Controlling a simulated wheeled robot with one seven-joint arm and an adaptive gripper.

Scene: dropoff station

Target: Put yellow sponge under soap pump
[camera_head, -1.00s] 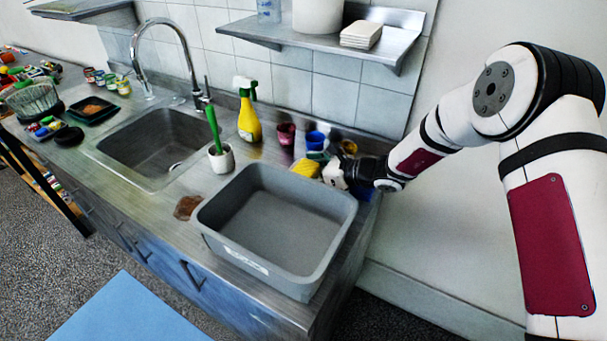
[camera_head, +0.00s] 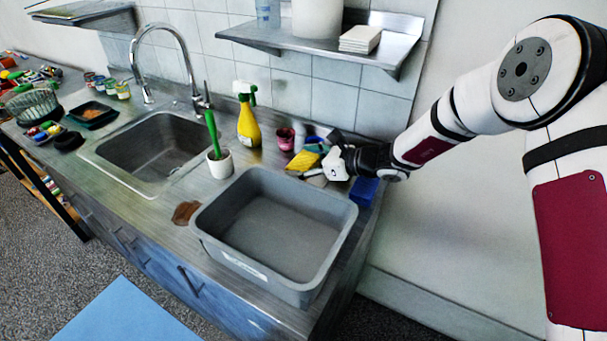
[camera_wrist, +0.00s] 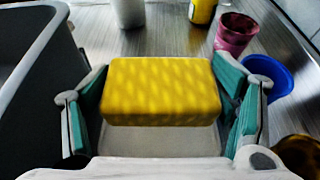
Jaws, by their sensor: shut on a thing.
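The yellow sponge (camera_wrist: 160,92) sits between the teal-padded fingers of my gripper (camera_wrist: 165,115) in the wrist view. My gripper is shut on it. In the head view the sponge (camera_head: 303,160) shows at the tip of my gripper (camera_head: 316,165), behind the grey tub's far right corner, and looks tilted. I cannot tell its exact height above the counter. I cannot make out a soap pump for certain; a clear bottle (camera_head: 268,11) on the wall shelf is cut off at the top of the head view.
A grey tub (camera_head: 212,204) stands close in front of my gripper. A pink cup (camera_wrist: 235,35) and a blue cup (camera_wrist: 268,76) stand beyond the fingers. A yellow spray bottle (camera_head: 248,125) and a white brush holder (camera_head: 220,164) stand left. The wall shelf (camera_head: 300,43) overhangs behind.

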